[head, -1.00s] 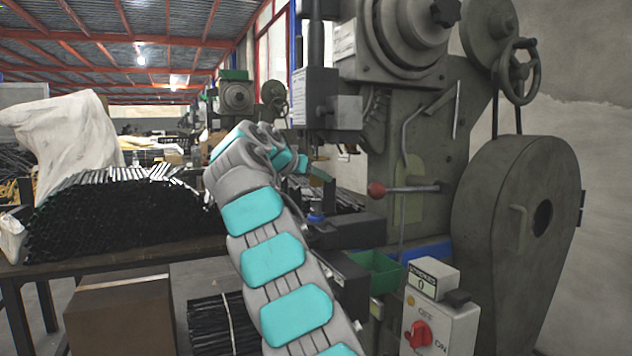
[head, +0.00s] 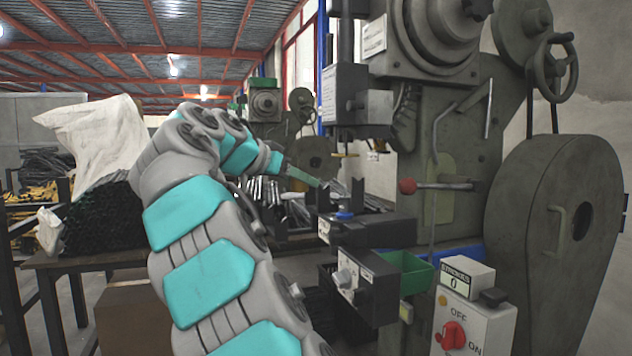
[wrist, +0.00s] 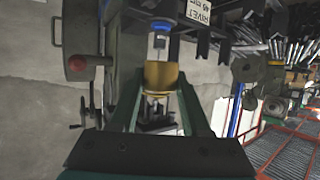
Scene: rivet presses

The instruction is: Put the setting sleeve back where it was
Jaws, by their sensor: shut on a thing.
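The setting sleeve appears to be the brass-coloured piece (wrist: 161,76) between my fingertips in the wrist view. My gripper (wrist: 161,84) is shut on it, one green finger on each side. In the head view my gripper (head: 312,181) points right, toward the press's open throat, and the sleeve cannot be made out at its tips. A blue-collared fitting (head: 343,214) stands on the press's lower arm, below and right of the fingertips. It shows beyond the sleeve in the wrist view (wrist: 160,28). The press ram (head: 347,108) hangs above, with a brass-coloured disc (head: 345,155) under it.
The press body (head: 455,130) and its round guard (head: 545,240) fill the right. A green bin (head: 405,270), a control box (head: 362,285) and a switch box with a red knob (head: 452,335) stand low in front. A table with dark rods (head: 100,215) is at left.

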